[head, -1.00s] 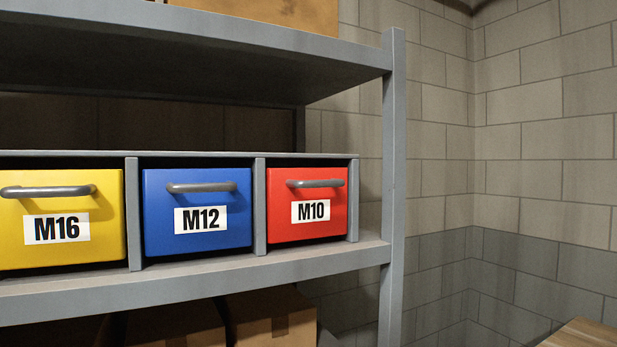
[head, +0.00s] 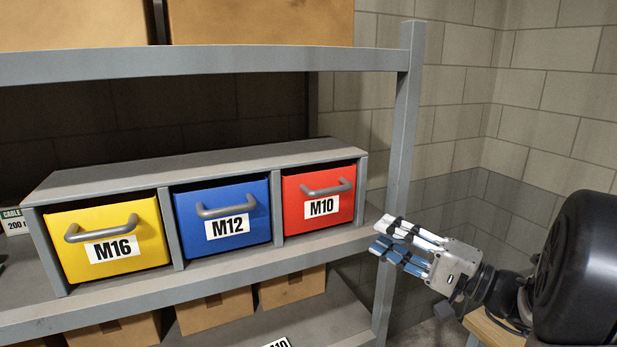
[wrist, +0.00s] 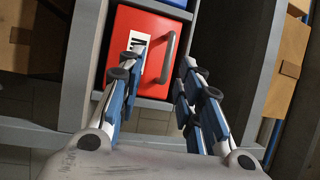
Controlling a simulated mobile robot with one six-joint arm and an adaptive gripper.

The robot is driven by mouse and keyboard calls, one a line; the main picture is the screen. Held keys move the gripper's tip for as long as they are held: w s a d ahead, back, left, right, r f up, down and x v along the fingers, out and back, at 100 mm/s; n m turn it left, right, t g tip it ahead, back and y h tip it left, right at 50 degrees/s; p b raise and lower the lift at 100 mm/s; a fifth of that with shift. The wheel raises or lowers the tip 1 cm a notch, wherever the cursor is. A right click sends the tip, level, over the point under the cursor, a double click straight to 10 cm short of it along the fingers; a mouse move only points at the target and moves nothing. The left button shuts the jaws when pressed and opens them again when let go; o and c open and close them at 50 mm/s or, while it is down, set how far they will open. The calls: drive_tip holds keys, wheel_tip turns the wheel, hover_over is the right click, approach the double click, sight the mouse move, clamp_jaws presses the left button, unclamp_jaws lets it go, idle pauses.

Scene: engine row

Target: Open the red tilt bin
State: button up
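The red tilt bin (head: 317,197), labelled M10, sits in the right compartment of a grey bin frame on the shelf. It is closed, with a grey bar handle (head: 327,189) across its front. In the wrist view the red bin (wrist: 128,60) lies ahead of my fingers, with its handle (wrist: 168,57) between the two finger lines and upright in the picture. My gripper (head: 403,245) is right of the bin, near the shelf's right post, in the head view. Its fingers (wrist: 153,92) are spread open and empty, apart from the handle.
A blue M12 bin (head: 222,213) and a yellow M16 bin (head: 108,240) stand left of the red one. Cardboard boxes (head: 215,316) sit below.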

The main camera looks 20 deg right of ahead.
sight(335, 192)
drive_tip(key=shift+m+t+h, duration=0.3)
drive_tip(key=shift+t+h, duration=0.2)
drive_tip(key=shift+t, duration=0.1)
drive_tip(key=p+x, duration=0.1)
drive_tip(key=x, duration=0.4)
drive_tip(key=d+r+p+x, duration=0.1)
drive_tip(key=x, duration=0.5)
drive_tip(key=p+x, duration=0.1)
drive_tip(key=x, duration=0.4)
drive_tip(key=shift+w+d+r+p, duration=0.3)
drive_tip(key=shift+w+d+r, duration=0.05)
drive_tip(key=shift+w+r, duration=0.05)
drive_tip(key=shift+c, duration=0.2)
clamp_jaws()
